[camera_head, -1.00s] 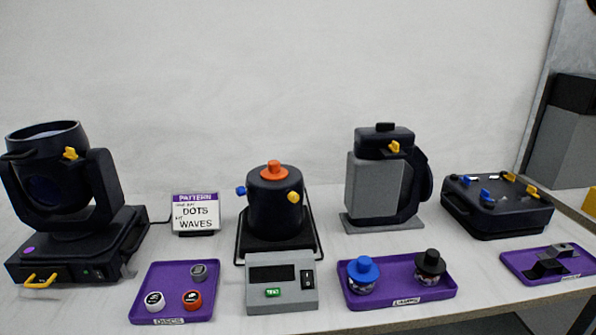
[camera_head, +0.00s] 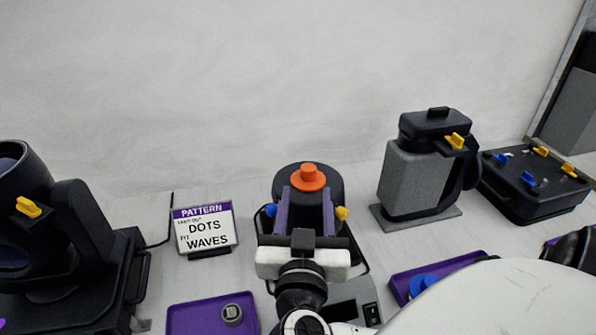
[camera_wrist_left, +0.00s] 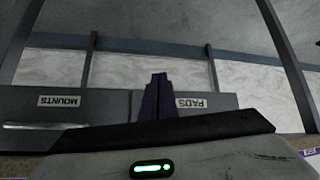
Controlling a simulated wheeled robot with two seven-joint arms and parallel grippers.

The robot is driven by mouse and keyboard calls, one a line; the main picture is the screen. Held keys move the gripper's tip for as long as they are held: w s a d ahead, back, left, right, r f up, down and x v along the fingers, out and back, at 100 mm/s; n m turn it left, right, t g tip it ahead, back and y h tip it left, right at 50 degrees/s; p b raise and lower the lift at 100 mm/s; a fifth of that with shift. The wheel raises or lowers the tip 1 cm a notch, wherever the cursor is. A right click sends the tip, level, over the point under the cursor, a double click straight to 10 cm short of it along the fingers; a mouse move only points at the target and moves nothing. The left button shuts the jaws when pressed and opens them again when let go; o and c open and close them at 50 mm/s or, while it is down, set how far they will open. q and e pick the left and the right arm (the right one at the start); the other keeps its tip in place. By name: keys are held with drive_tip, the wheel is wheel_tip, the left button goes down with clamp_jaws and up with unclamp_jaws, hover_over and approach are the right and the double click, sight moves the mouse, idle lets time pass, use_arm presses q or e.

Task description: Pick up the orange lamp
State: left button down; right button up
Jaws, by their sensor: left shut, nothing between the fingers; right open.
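The orange lamp's round orange top (camera_head: 308,178) shows in the head view, seated in the top of a black can with a blue knob (camera_head: 270,211) and a yellow knob (camera_head: 342,213). My right gripper (camera_head: 310,194) is open, its two purple fingers pointing away from me in front of the can, just below the orange top. I cannot tell whether they touch the can. The lamp's lower part is hidden. My left gripper (camera_wrist_left: 158,92) shows in the left wrist view, shut and empty, away from the lamp.
A pattern sign (camera_head: 204,229) and a black moving-head light (camera_head: 75,240) stand to the left. A grey and black housing (camera_head: 415,180) and a black case (camera_head: 535,195) stand to the right. Purple trays (camera_head: 190,318) lie in front. Bins labelled MOUNTS and PADS (camera_wrist_left: 195,102) face my left wrist.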

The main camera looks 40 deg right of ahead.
sight(308, 176)
drive_tip(key=x, duration=0.8)
drive_tip(key=shift+w+d, duration=0.15)
drive_tip(key=shift+d, duration=0.2)
clamp_jaws()
